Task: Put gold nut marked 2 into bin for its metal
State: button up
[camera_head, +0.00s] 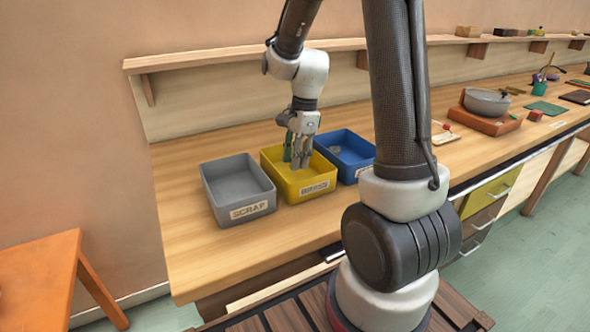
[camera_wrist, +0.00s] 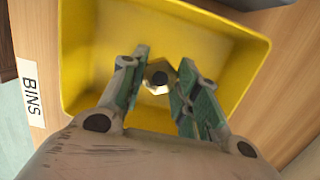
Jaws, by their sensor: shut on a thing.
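My gripper (camera_head: 298,158) points down into the yellow bin (camera_head: 270,170), the middle one of three bins on the workbench. In the wrist view, my gripper (camera_wrist: 163,74) has green-padded fingers shut on a gold hex nut (camera_wrist: 150,69) with a dark hole. The yellow bin (camera_wrist: 85,60) surrounds the fingers there, and its visible floor looks empty. The nut's marking cannot be read, and the nut is hidden in the head view. The yellow bin's front label is too blurred to read for certain.
A grey bin (camera_head: 212,191) labelled SCRAP stands to the left. A blue bin (camera_head: 363,149) stands close on the right, with something pale inside. A wall shelf (camera_head: 200,57) runs behind. A grey bowl (camera_head: 487,103) on a wooden base sits further right.

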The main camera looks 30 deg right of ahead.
jog(key=shift+f, duration=1.8)
jog(key=shift+f, duration=0.1)
jog(key=o, duration=1.1)
jog(key=shift+c, duration=0.2)
notch_tip(320, 180, up, 12)
jog(key=d, duration=0.2)
jog(key=s+r+n+t+h, duration=0.1)
jog(key=s+r+n, duration=0.3)
jog(key=s+n, duration=0.5)
jog(key=s+r+n+t, duration=0.3)
jog(key=s+r+n, duration=0.1)
jog(key=s+n, duration=0.5)
jog(key=shift+s+a+r+h, duration=0.15)
jog(key=shift+s+h, duration=0.25)
jog(key=shift+s, duration=0.45)
